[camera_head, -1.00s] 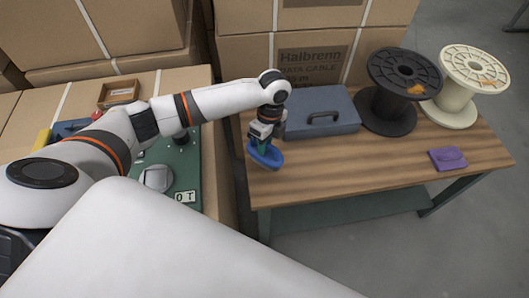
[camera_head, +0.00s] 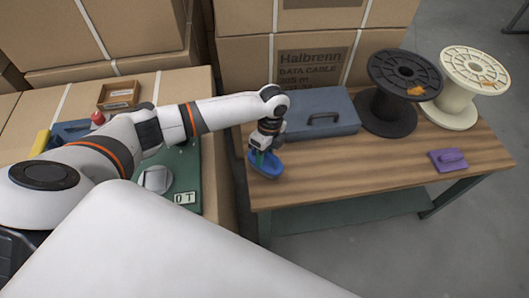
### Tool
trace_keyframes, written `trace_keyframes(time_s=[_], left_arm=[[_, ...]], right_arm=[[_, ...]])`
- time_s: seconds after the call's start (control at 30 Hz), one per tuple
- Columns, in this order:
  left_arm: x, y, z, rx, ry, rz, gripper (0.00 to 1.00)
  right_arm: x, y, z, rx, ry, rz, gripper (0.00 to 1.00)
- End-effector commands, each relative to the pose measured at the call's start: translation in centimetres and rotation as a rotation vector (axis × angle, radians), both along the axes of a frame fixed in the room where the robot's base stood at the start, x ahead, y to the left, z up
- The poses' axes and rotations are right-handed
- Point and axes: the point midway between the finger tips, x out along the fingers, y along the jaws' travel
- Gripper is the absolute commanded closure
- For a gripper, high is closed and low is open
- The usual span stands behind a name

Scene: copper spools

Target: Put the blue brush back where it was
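The blue brush (camera_head: 266,165) is at the left end of the wooden table (camera_head: 370,175), near its front left corner. My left gripper (camera_head: 263,148) points down onto the brush from above, with its fingers at the brush's top. It looks shut on the brush, though the fingertips are small and partly hidden. I cannot tell whether the brush touches the tabletop. My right gripper is not in view.
A blue-grey toolbox (camera_head: 318,112) stands just behind the brush. A black spool (camera_head: 386,110) and a cream spool (camera_head: 452,100) stand at the back right. A purple brush (camera_head: 448,160) lies at the right. The table's middle front is clear.

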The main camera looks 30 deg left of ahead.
Motion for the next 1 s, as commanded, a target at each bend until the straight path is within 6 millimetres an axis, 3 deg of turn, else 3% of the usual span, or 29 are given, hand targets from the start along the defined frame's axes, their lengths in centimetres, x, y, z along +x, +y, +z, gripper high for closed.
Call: trace_keyframes(time_s=[0.13, 0.27, 0.7, 1.0], left_arm=[[0.0, 0.0, 0.3, 0.0, -0.001, 0.0, 0.63], [0.4, 0.0, 1.8, 0.0, -0.002, 0.001, 0.63], [2.0, -0.3, 10.4, 0.0, -0.002, 0.001, 0.63], [2.2, -0.3, 12.1, -0.001, 0.001, 0.0, 0.63]], right_arm=[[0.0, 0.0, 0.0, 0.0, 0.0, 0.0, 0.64], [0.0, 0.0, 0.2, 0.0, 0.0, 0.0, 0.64], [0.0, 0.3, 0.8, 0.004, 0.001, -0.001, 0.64], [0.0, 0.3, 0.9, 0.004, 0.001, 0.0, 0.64]])
